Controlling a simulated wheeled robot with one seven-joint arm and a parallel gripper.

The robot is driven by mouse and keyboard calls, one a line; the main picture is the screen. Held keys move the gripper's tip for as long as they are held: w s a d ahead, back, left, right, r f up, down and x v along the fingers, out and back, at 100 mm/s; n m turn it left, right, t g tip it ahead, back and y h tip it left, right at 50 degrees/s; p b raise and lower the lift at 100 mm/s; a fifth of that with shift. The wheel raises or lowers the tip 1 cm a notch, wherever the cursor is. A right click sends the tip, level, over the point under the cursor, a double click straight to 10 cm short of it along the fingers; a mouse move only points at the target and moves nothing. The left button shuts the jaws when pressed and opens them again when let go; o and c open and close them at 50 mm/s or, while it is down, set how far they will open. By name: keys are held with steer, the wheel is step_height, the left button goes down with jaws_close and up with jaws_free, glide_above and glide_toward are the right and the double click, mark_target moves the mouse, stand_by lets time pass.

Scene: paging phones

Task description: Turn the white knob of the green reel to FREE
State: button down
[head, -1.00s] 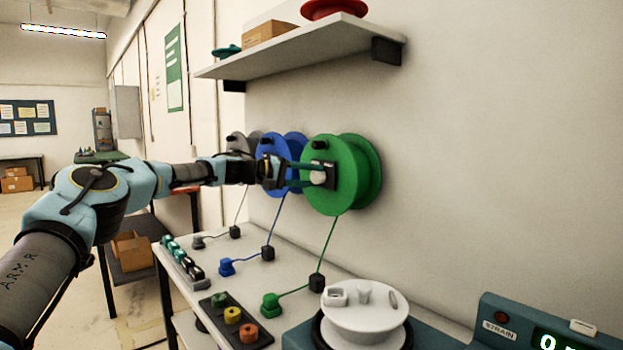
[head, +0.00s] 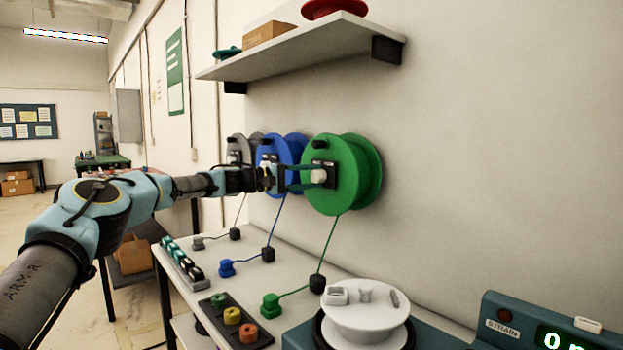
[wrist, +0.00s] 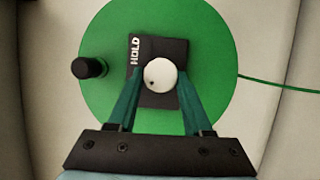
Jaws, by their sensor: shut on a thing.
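The green reel (head: 338,190) is mounted on the wall, the nearest of the row of reels. It fills most of the wrist view (wrist: 210,60). Its white knob (head: 318,176) sits on a black plate at the hub; in the wrist view the knob (wrist: 160,75) has a small dark dot at its left side. The plate (wrist: 168,48) reads HOLD along its left edge; I see no FREE label. My gripper (head: 305,176) reaches in from the left, and its teal fingers (wrist: 158,85) are shut on the white knob, one on each side.
A blue reel (head: 270,150) and a grey reel (head: 236,145) hang beyond the green one. A black crank handle (wrist: 90,68) sticks out of the green reel.

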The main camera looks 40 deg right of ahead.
steer(key=shift+c, duration=1.6)
jaws_free()
steer(key=b+v, duration=0.3)
steer(key=v, duration=0.8)
steer(key=shift+b, duration=0.3)
steer(key=shift+s+f, duration=0.1)
steer(key=shift+s, duration=0.05)
